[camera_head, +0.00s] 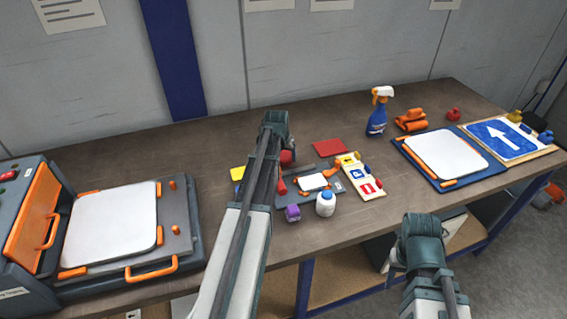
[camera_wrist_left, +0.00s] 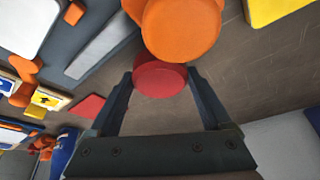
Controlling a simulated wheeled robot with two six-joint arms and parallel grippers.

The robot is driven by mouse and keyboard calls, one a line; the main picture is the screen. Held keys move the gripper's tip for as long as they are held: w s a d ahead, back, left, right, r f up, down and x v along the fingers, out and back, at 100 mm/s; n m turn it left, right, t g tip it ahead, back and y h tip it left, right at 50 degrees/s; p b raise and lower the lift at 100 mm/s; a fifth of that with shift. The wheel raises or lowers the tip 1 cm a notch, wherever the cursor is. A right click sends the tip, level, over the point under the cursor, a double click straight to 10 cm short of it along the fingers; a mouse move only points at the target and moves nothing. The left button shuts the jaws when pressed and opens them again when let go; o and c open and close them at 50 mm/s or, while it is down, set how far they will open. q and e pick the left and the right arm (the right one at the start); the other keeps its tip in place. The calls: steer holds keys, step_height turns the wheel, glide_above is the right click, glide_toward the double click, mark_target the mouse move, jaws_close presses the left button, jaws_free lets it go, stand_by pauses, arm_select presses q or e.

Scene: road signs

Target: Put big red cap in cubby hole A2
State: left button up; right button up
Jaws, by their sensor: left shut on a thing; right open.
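A round red cap (camera_wrist_left: 158,80) sits between the two fingers of my left gripper (camera_wrist_left: 160,88) in the left wrist view, and the fingers are shut on it. A larger orange disc (camera_wrist_left: 182,28) overlaps it in that view; I cannot tell whether they touch. In the head view, a red round piece (camera_head: 288,157) shows beside the left arm, over the workbench; the left fingers are hidden behind the arm. My right arm comes in at the lower right, beyond the bench's front edge, with its fingers out of sight. No cubby hole marked A2 can be made out.
Small signs and parts (camera_head: 313,181), a white bottle (camera_head: 326,204) and a purple piece (camera_head: 293,213) crowd the bench near the left arm. A press with a white plate (camera_head: 112,225) stands left. A spray bottle (camera_head: 377,115) and a blue arrow sign (camera_head: 505,140) are right.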

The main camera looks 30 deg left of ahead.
arm_select(q)
steer(key=shift+f, duration=0.7)
arm_select(e)
steer(key=shift+f, duration=0.65)
arm_select(q)
steer(key=shift+f+b, duration=0.2)
steer(key=shift+b, duration=0.25)
steer(key=o, duration=1.1)
arm_select(e)
steer(key=shift+f, duration=0.15)
arm_select(q)
steer(key=shift+r, duration=0.15)
steer(key=p+v, duration=1.1)
steer(key=v, duration=0.1)
steer(key=shift+p, duration=0.3)
arm_select(e)
step_height(320, 180, up, 11)
steer(key=shift+r, duration=0.2)
arm_select(q)
steer(key=shift+r, duration=0.1)
